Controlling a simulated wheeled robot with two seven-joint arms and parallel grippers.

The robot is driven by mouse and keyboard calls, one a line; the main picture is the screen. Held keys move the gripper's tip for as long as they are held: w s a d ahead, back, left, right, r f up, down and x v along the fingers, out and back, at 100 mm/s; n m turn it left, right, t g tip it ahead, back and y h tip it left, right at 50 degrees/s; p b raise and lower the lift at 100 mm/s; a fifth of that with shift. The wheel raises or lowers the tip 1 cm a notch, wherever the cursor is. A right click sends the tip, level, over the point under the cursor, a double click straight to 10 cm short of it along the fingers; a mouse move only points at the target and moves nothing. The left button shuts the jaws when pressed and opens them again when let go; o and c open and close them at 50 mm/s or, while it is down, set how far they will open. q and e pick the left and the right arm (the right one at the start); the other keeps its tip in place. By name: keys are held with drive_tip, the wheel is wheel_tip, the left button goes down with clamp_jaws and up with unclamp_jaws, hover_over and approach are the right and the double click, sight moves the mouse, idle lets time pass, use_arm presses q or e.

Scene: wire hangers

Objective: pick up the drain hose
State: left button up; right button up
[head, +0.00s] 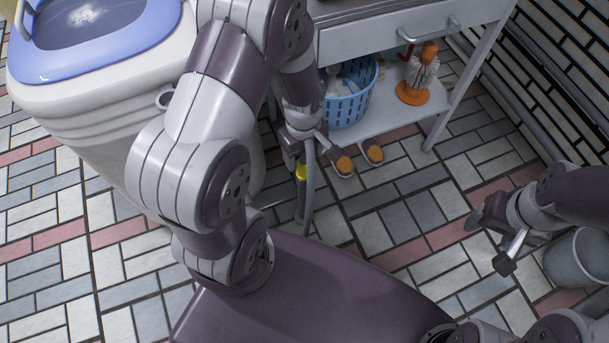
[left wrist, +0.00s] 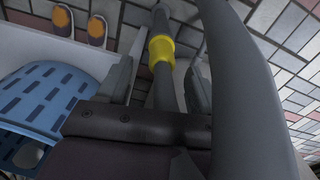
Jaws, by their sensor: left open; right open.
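The grey drain hose (head: 309,190) hangs beside the white washing machine in the head view, with a yellow band (head: 301,172) low on it. In the left wrist view, a dark grey section of the hose with the yellow band (left wrist: 161,50) lies between the fingers of my left gripper (left wrist: 160,82). A thick grey length of hose (left wrist: 238,85) curves past on the right, outside the fingers. My left gripper (head: 303,150) is open around the hose; contact cannot be told. My right gripper (head: 492,240) is open and empty at the right, above the floor.
The washing machine (head: 90,95) with a blue lid rim stands at left. A white shelf unit (head: 385,122) holds a blue basket (head: 349,100) and an orange-based brush (head: 415,90). Slippers (head: 373,153) lie in front. A grey bucket (head: 582,262) stands at right. Tiled floor between is clear.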

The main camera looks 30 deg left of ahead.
sight(304, 161)
use_arm(q)
wheel_tip(304, 161, down, 5)
drive_tip(key=b, duration=0.4)
drive_tip(key=shift+s+d+f, duration=0.1)
drive_tip(key=shift+s+f, duration=0.05)
drive_tip(key=shift+f, duration=0.05)
drive_tip(key=shift+r, duration=0.2)
drive_tip(key=c, duration=1.1)
drive_tip(key=shift+c, duration=0.2)
drive_tip(key=shift+r, duration=0.1)
